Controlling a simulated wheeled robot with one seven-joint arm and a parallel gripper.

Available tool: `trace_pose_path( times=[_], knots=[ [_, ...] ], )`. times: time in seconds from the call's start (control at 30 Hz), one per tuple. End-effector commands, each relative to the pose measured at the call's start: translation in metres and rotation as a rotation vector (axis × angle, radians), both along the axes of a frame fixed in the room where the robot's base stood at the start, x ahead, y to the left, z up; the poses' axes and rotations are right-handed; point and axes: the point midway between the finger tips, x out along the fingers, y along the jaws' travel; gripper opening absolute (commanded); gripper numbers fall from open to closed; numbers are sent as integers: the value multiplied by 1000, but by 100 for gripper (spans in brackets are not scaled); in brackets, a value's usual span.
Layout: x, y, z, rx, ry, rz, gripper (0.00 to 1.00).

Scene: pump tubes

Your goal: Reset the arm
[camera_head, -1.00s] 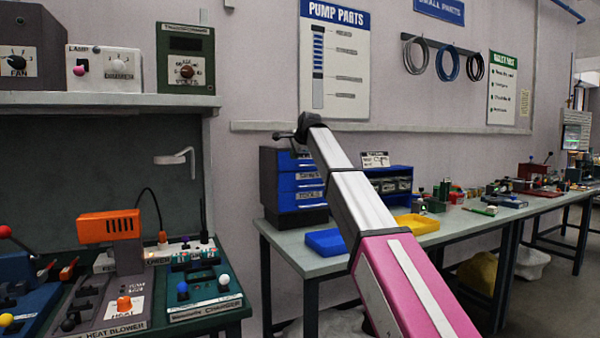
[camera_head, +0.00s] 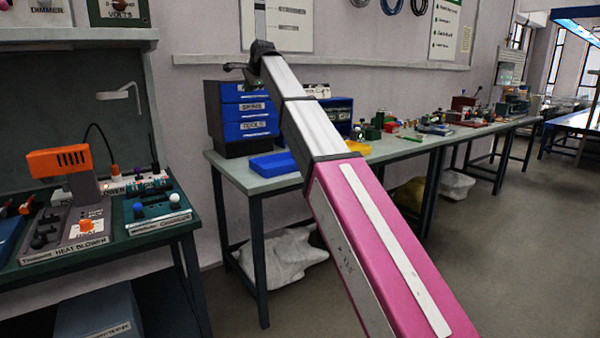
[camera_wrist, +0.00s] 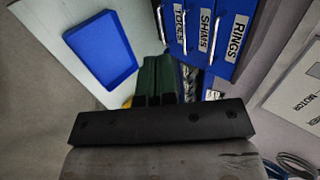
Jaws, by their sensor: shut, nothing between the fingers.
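My arm stretches up and away from the lower right of the head view. My gripper (camera_head: 236,68) is small and dark at its far end, in front of the wall above the blue drawer cabinet (camera_head: 246,115). In the wrist view my gripper (camera_wrist: 156,70) shows two dark fingers side by side beyond a black bar. They are shut and nothing is held. The blue drawers (camera_wrist: 208,35) labelled TOOLS, SHIMS and RINGS lie beyond the fingers, tilted in that view.
The workbench (camera_head: 235,178) carries a blue tray (camera_head: 275,164), which also shows in the wrist view (camera_wrist: 101,50). Small parts lie farther along the bench. A heat blower (camera_head: 62,160) stands on the left table. Open floor (camera_head: 530,240) lies at right.

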Motion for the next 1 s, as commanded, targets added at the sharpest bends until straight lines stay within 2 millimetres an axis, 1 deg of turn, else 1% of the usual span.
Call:
trace_pose_path(
  times=[0.03,0.1,0.33,0.47,0.57,0.67,0.77,0.87,0.9,0.97,1.0],
  knots=[
    [0,0,-1,-1,1,0,0],
    [0,-6,-13,-15,3,5,0],
    [0,-20,-46,-59,9,23,0],
    [-1,-33,-73,-93,14,37,0],
    [-2,-45,-99,-126,21,52,0],
    [-5,-59,-129,-164,29,72,0],
    [-10,-79,-167,-213,41,97,0],
    [-20,-104,-217,-276,59,135,0],
    [-26,-116,-238,-303,67,153,0],
    [-34,-133,-269,-342,80,181,0],
    [-41,-144,-289,-368,90,201,0]
  ],
)
